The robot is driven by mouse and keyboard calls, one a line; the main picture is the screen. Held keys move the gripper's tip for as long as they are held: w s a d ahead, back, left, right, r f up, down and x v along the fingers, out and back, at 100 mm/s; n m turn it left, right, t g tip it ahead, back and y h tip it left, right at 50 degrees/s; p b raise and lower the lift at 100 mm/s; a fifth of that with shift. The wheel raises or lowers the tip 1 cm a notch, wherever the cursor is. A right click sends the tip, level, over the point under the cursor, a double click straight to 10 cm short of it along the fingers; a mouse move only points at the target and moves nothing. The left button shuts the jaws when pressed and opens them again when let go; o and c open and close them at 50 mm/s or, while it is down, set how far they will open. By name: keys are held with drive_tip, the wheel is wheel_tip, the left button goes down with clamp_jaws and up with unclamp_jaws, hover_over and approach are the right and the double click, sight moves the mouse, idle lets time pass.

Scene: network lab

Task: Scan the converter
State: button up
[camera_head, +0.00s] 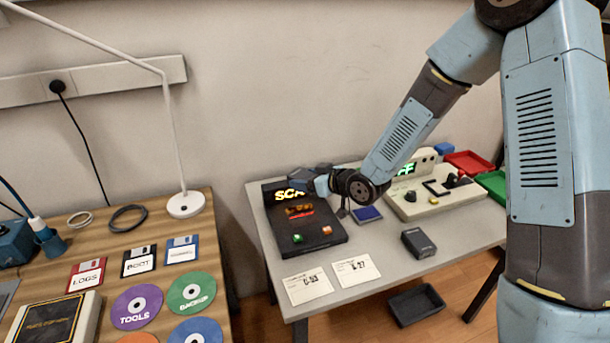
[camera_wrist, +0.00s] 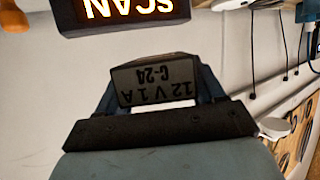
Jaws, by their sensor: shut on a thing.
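A dark grey box-shaped converter (camera_wrist: 155,80), labelled "12 V 1 A" and "C-24", sits between the fingers of my gripper (camera_wrist: 158,98) in the wrist view. Its label appears upside down there. In the head view my gripper (camera_head: 323,186) is above the back of the scanner (camera_head: 318,238), a black unit with green and red buttons. The scanner's lit SCAN sign (camera_wrist: 125,10) also shows upside down at the top of the wrist view, apart from the converter. The arm end partly covers the sign in the head view.
Another dark box (camera_head: 418,243) lies on the grey table (camera_head: 383,290), near two paper cards (camera_head: 308,286). A cream console (camera_head: 430,200) and red and green trays (camera_head: 468,163) stand right. A black bin (camera_head: 416,305) is below. Disks cover the left wooden table (camera_head: 60,253).

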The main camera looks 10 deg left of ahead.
drive_tip(key=f, duration=0.2)
drive_tip(key=a+f, duration=0.1)
drive_tip(key=f, duration=0.1)
drive_tip(key=shift+s, duration=0.35)
drive_tip(key=shift+f, duration=1.1)
drive_tip(key=shift+r, duration=3.05)
drive_tip(key=shift+d, duration=0.1)
